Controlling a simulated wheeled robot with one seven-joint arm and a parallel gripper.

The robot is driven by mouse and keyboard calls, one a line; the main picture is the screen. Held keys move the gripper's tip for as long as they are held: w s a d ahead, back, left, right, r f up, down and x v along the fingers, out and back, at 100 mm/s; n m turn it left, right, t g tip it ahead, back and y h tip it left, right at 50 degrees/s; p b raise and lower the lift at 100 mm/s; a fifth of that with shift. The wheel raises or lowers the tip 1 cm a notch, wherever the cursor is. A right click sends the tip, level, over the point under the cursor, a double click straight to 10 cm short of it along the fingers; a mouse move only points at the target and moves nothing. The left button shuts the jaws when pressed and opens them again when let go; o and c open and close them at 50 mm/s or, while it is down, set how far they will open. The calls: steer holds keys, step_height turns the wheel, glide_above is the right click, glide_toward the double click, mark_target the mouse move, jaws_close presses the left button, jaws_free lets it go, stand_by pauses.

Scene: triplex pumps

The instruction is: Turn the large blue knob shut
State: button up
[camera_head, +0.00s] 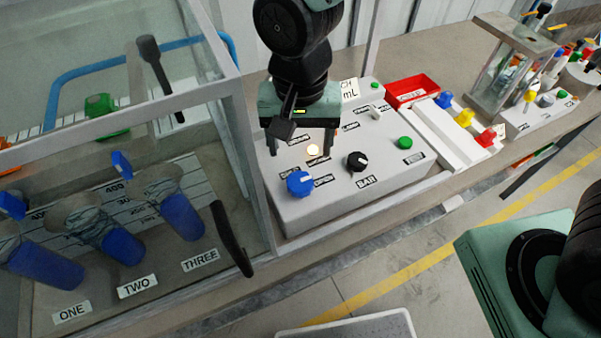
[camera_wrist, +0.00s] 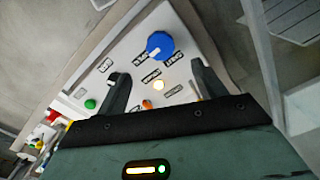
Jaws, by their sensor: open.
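The large blue knob (camera_head: 300,183) sits at the front left of the grey control box, with labels beside it. In the wrist view the blue knob (camera_wrist: 160,45) shows a white pointer mark on its lower-left part. My gripper (camera_head: 300,151) is open and empty above the box, behind the knob in the head view. In the wrist view the gripper (camera_wrist: 160,78) has its fingers wide apart, with the knob just beyond the fingertips, between their lines. The fingers do not appear to touch the knob.
A lit lamp (camera_head: 313,150) is behind the blue knob, and a black knob (camera_head: 357,161) is to its right. A green button (camera_head: 404,143) is further right. A glass cabinet (camera_head: 255,170) with a black handle (camera_head: 231,240) stands close on the left. A red tray (camera_head: 412,90) is behind.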

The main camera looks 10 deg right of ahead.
mark_target(300, 182)
step_height(300, 182, down, 10)
steer(key=shift+f+p, duration=0.25)
steer(key=shift+p, duration=0.4)
steer(key=shift+c, duration=0.3)
steer(key=c, duration=0.9)
